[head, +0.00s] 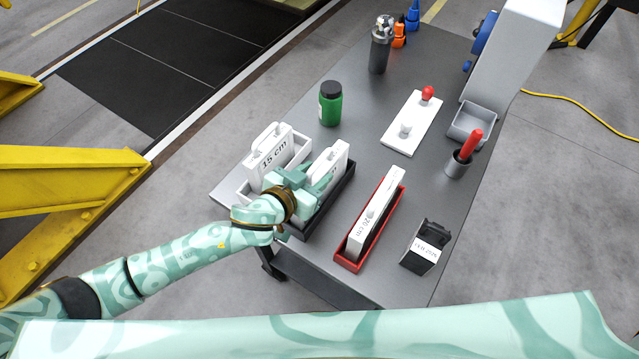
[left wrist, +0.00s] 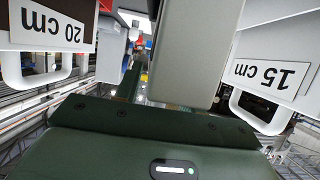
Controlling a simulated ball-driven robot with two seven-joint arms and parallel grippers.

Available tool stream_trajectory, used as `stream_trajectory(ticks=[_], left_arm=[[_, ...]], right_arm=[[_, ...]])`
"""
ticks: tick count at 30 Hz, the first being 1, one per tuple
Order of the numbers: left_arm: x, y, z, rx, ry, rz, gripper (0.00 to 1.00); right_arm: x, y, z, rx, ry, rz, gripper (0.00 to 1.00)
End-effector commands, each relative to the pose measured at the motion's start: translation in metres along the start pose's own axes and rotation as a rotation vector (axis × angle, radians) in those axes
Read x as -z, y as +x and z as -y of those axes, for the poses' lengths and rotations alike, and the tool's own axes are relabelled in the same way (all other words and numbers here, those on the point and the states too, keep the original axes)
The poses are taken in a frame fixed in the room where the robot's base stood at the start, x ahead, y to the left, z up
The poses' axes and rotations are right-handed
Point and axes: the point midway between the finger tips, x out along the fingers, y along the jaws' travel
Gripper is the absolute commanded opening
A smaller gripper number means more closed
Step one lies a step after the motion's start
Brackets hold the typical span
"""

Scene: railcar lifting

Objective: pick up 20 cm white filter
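A white filter (head: 334,158) stands in a black tray (head: 341,194), its label partly hidden by my left gripper. In the left wrist view, a label reading 20 cm (left wrist: 55,27) is at the left, above an empty handle loop (left wrist: 40,75); a 15 cm label (left wrist: 268,74) is at the right. My right gripper is out of view.
A grey table (head: 310,255) carries a green jar (head: 330,104), a white plate with a red knob (head: 411,125), a grey bin (head: 471,124), a cup with a red-handled tool (head: 459,164) and a black box (head: 426,248). Bare tabletop lies between the jar and plate.

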Motion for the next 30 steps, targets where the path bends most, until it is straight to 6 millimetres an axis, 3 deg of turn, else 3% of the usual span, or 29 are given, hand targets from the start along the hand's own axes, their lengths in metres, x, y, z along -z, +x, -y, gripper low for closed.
stream_trajectory(ticks=[1,4,14,24,30], left_arm=[[0.0,0.0,0.0,0.0,0.0,0.0,0.25],[0.0,0.0,0.0,0.0,0.0,0.0,0.0],[0.005,-0.002,0.0,0.001,0.001,-0.002,0.0],[0.07,-0.028,0.0,-0.001,0.0,-0.006,0.0],[0.092,-0.038,0.0,0.0,0.0,-0.003,0.0]], right_arm=[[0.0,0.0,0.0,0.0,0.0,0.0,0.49],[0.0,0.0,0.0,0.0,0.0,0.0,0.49],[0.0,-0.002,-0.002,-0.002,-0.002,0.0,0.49],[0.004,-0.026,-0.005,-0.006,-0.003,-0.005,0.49],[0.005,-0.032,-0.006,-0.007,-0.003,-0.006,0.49]])
